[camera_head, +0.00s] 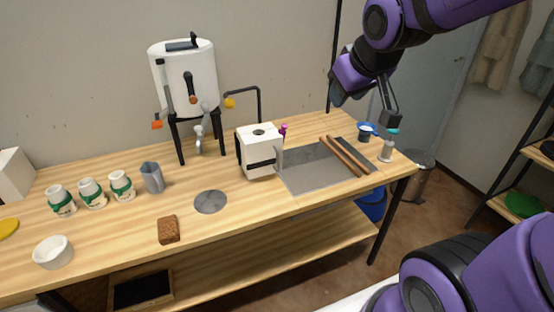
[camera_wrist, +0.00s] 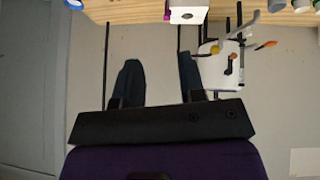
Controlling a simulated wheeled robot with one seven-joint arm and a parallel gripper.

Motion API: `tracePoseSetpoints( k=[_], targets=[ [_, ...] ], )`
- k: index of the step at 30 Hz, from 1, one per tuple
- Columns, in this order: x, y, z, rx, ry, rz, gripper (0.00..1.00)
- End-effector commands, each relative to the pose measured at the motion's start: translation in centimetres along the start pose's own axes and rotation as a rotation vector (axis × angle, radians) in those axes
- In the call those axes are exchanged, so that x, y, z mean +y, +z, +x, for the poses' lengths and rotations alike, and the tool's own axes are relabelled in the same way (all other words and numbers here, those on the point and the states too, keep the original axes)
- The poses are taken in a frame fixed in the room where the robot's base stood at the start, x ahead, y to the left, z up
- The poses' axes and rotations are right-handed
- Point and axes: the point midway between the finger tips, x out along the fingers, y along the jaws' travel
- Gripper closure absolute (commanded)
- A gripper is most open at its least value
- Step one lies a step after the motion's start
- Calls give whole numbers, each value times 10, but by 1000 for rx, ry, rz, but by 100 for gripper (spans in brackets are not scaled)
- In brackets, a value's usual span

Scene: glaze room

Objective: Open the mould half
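The mould (camera_head: 256,157) is a white block with a dark hole in its top and a black band around its lower part. It stands upright and closed on the wooden table in the head view. A grey upright tab (camera_head: 279,158) is at its right side. The mould's white face also shows at the top edge of the wrist view (camera_wrist: 188,13). My gripper (camera_head: 365,102) is in the air above the table's right end, to the right of the mould and apart from it. In the wrist view its two fingers (camera_wrist: 158,75) are spread with nothing between them.
A grey board (camera_head: 308,173) with two wooden rods (camera_head: 347,155) lies right of the mould. A white tank on a stand (camera_head: 186,78) is behind left. Several jars, a grey jug (camera_head: 152,177), a round grey disc (camera_head: 210,202) and a brown sponge (camera_head: 168,230) are left.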

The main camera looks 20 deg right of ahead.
Motion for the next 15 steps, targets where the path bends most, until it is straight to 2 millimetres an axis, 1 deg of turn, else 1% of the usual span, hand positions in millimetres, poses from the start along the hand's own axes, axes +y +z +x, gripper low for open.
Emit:
tracePoseSetpoints(
  k=[1, 6, 8, 9, 15],
  targets=[
    [2, -7, 17, 10, 4, -17, 63],
    [6, -32, 68, 79, 8, -84, 63],
    [7, -39, 86, 106, 6, -106, 63],
    [7, -42, 98, 123, 2, -120, 63],
    [5, -56, 158, 215, -24, -184, 63]
  ],
)
